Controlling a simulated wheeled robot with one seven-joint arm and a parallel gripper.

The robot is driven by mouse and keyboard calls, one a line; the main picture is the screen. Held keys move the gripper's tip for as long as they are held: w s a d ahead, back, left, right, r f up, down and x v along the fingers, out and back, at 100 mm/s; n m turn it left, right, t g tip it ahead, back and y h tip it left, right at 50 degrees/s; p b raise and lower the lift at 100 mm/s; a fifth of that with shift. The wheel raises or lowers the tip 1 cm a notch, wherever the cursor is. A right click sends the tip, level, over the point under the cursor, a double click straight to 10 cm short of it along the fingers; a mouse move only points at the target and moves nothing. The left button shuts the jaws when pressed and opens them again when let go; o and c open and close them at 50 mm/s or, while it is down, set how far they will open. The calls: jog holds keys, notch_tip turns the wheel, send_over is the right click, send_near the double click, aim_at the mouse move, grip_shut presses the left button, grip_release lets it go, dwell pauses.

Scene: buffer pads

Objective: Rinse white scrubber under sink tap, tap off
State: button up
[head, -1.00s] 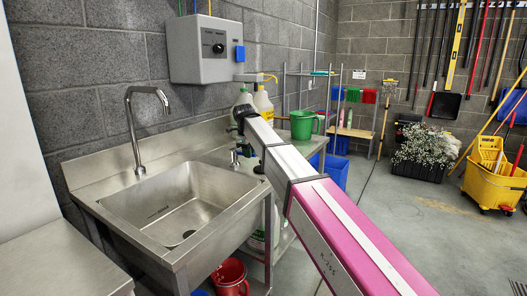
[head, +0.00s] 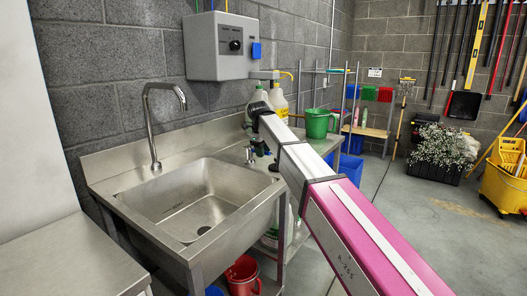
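The metal sink (head: 192,205) is in the left half of the head view, its basin bare apart from the drain. A tall curved tap (head: 152,125) rises at its back left, with its spout over the basin. No water shows under the spout. A small lever-like fitting (head: 249,155) stands at the sink's back right corner. My arm reaches in from the lower right and ends beside that corner. Dark parts that may be my gripper (head: 260,147) hang there, small and partly hidden, so the fingers cannot be made out. I cannot see a white scrubber.
A grey control box (head: 221,46) hangs above. A steel table (head: 65,265) is at the lower left.

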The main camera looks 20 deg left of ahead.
notch_tip(320, 180, up, 11)
jog(key=s, duration=0.2)
jog(key=shift+a+f, duration=0.2)
jog(key=shift+a, duration=0.15)
dwell(0.4)
